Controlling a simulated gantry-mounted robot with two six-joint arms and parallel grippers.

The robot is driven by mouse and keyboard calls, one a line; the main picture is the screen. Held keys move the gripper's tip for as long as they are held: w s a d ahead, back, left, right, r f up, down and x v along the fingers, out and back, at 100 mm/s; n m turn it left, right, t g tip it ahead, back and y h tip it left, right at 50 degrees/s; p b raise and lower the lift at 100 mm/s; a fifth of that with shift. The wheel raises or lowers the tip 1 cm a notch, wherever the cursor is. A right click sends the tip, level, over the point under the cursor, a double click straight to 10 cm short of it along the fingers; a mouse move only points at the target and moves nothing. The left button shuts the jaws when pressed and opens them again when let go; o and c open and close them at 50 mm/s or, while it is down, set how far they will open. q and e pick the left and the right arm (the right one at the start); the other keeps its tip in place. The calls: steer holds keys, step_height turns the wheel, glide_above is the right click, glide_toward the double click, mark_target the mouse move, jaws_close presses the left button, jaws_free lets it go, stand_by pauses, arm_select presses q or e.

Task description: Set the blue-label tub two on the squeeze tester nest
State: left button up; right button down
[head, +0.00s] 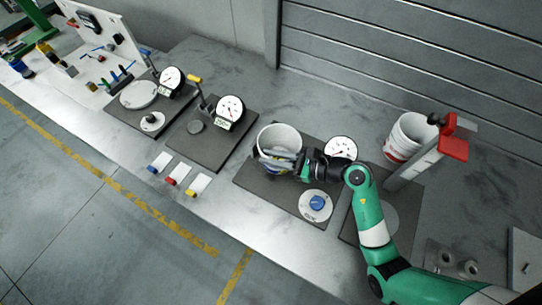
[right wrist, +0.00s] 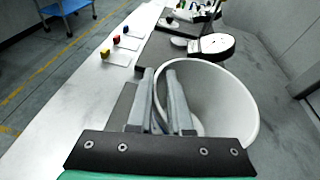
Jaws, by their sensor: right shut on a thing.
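A white open tub (head: 279,136) is at my right gripper (head: 276,160), over the left part of a dark base plate. A small patch of blue and yellow shows low on its side; the rest of its label is hidden. My right gripper is shut on the tub's near wall. In the right wrist view the two fingers (right wrist: 165,92) are close together at the rim of the tub (right wrist: 240,105). I cannot tell whether the tub touches the plate. My left gripper is not in view. I cannot tell which station is the squeeze tester nest.
A second white tub with a red label (head: 402,138) stands at the right by a red-topped post (head: 425,160). Dial gauges (head: 230,108) stand on dark plates at left. A blue-knobbed disc (head: 316,204) is close to my arm. Small coloured-end cards (head: 179,173) lie at the front.

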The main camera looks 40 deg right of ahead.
steer(key=shift+f+b, duration=0.3)
steer(key=shift+f, duration=0.2)
steer(key=c, duration=0.8)
jaws_free()
steer(key=shift+o, duration=0.2)
steer(key=p+v, duration=0.1)
steer(key=v, duration=1)
steer(key=shift+s+p, duration=0.35)
steer(key=shift+p, duration=0.05)
